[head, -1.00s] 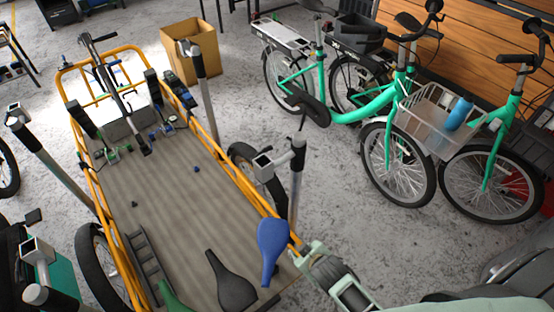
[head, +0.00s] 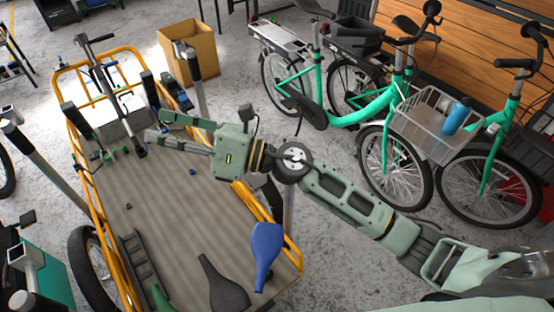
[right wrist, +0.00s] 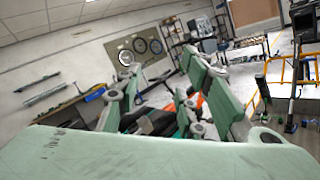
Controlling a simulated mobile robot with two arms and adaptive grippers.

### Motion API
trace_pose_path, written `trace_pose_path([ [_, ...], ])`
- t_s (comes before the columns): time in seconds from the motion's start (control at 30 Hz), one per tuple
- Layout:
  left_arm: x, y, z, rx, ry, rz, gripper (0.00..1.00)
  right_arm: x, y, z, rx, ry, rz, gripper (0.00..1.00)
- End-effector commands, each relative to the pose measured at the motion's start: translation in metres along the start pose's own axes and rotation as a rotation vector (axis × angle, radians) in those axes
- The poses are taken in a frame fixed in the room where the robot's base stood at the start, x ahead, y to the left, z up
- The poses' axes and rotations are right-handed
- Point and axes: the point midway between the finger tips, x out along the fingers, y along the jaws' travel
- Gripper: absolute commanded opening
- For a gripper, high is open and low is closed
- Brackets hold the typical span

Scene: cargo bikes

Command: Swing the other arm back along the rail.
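The orange rail (head: 101,240) runs around the flat wooden bed (head: 165,215) of a cargo bike at left in the head view. My right arm comes in from the lower right and crosses above the bed's right side. My right gripper (head: 157,127) points left over the far part of the bed, its two fingers apart with nothing seen between them. In the right wrist view the green fingers of this gripper (right wrist: 165,95) also stand apart. The arm hides part of the right-hand rail. My left gripper is not in view.
A blue saddle (head: 266,250) and a black saddle (head: 223,288) lie at the bed's near end. Upright posts (head: 45,158) stand beside it. A cardboard box (head: 190,50) is behind. Green bikes (head: 365,108) stand at right, with grey floor between.

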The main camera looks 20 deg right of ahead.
Motion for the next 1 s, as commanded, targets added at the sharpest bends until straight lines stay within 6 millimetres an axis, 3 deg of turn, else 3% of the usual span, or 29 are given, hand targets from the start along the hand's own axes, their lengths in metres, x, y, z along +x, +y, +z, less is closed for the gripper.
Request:
trace_pose_path([
  [0.07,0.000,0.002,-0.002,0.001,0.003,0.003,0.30,0.003,-0.002,-0.033,-0.250,0.225,0.067,0.36],
  [0.13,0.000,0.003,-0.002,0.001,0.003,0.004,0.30,-0.007,-0.016,-0.063,-0.450,0.433,0.117,0.36],
  [0.27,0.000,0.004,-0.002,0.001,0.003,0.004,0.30,-0.054,-0.071,-0.098,-0.774,0.844,0.173,0.36],
  [0.4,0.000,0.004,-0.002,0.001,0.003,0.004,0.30,-0.127,-0.139,-0.088,-0.998,1.266,0.180,0.36],
  [0.5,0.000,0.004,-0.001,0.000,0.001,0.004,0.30,-0.171,-0.171,-0.067,-1.069,1.492,0.165,0.36],
  [0.6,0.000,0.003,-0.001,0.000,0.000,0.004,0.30,-0.202,-0.189,-0.047,-1.095,1.644,0.149,0.36],
  [0.77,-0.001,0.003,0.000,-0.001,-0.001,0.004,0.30,-0.225,-0.200,-0.033,-1.101,1.751,0.136,0.36],
  [1.0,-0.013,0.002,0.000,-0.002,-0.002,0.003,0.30,-0.228,-0.219,-0.057,-1.097,1.760,0.137,0.36],
])
